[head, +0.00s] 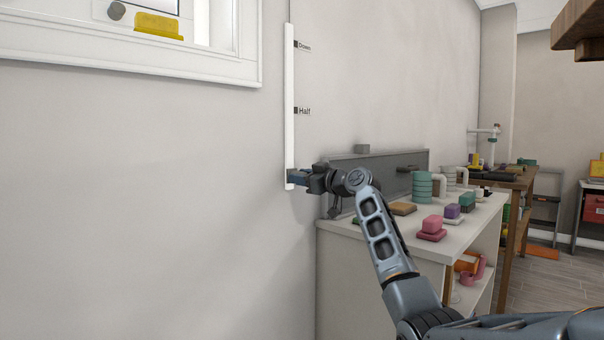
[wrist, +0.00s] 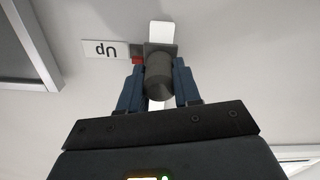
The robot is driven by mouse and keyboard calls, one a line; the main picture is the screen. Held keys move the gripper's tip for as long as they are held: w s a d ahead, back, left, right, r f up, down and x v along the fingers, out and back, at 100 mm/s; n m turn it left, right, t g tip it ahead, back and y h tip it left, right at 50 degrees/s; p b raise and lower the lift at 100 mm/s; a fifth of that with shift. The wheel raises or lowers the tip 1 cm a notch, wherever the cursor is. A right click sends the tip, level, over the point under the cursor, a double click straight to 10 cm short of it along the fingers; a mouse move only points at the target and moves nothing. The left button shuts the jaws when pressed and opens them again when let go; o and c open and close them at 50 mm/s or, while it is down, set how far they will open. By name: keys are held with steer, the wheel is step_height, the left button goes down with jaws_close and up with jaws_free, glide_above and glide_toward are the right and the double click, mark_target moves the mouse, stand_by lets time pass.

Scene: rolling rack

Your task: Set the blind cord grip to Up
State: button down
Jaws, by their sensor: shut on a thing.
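A white vertical rail (head: 289,110) is fixed to the wall, with a Down label (head: 304,46) near its top and a Half label (head: 305,111) midway. My gripper (head: 297,178) is at the rail's lower end. In the wrist view my gripper (wrist: 158,85) has its two blue fingers on either side of the dark round cord grip (wrist: 158,72), shut on it. The Up label (wrist: 103,50), upside down there, is level with the grip's base. A red mark (wrist: 138,59) lies between label and base. My gripper hides the grip in the head view.
A window frame (head: 130,45) is at upper left. The wall below it is bare.

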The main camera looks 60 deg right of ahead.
steer(key=shift+f, duration=0.45)
steer(key=c, duration=0.8)
jaws_free()
steer(key=v, duration=0.7)
steer(key=shift+s+a, duration=0.1)
steer(key=shift+s, duration=0.3)
